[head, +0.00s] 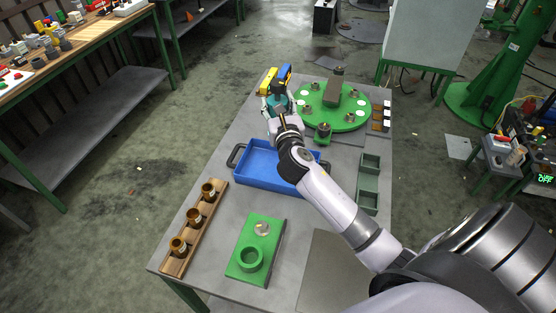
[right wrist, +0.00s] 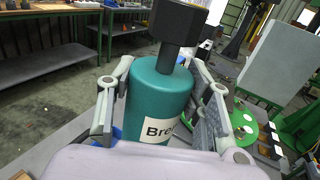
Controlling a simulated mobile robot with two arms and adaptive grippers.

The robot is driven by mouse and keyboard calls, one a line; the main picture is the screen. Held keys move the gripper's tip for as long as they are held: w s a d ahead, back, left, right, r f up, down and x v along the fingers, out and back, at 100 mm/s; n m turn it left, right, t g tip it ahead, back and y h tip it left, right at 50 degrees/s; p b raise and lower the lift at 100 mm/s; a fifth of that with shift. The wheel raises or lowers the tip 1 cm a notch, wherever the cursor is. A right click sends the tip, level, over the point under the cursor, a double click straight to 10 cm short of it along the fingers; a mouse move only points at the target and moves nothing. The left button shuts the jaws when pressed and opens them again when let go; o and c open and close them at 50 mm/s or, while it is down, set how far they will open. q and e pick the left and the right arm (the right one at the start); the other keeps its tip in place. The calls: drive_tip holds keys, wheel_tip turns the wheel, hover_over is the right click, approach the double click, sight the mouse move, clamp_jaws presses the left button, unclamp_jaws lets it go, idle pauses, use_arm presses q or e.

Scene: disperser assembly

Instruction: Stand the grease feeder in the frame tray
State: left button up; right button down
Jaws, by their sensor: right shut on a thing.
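The grease feeder, a teal canister (right wrist: 160,100) with a black top and a label partly hidden at "Bre", is upright or slightly tilted between the fingers of my right gripper (right wrist: 158,98) in the right wrist view. The fingers are shut on its sides. In the head view the right gripper (head: 279,103) is beyond the blue tray (head: 262,182), at the table's far left. The blue tray, which I take for the frame tray, has black handles and looks empty, and my arm crosses its right part. My left gripper is out of view.
A green round plate (head: 346,121) with metal fittings lies at the back right. Yellow (head: 268,80) and blue (head: 284,74) objects stand behind the gripper. A wooden rack (head: 205,221) with brass cups and a green fixture (head: 258,232) are in front; green bins (head: 368,182) are at right.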

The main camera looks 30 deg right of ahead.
wheel_tip(320, 180, down, 18)
drive_tip(key=b, duration=0.7)
drive_tip(key=shift+b, duration=0.3)
drive_tip(key=shift+a, duration=0.1)
drive_tip(key=shift+f, duration=0.15)
drive_tip(key=c, duration=0.8)
unclamp_jaws()
drive_tip(key=shift+s+f, duration=0.1)
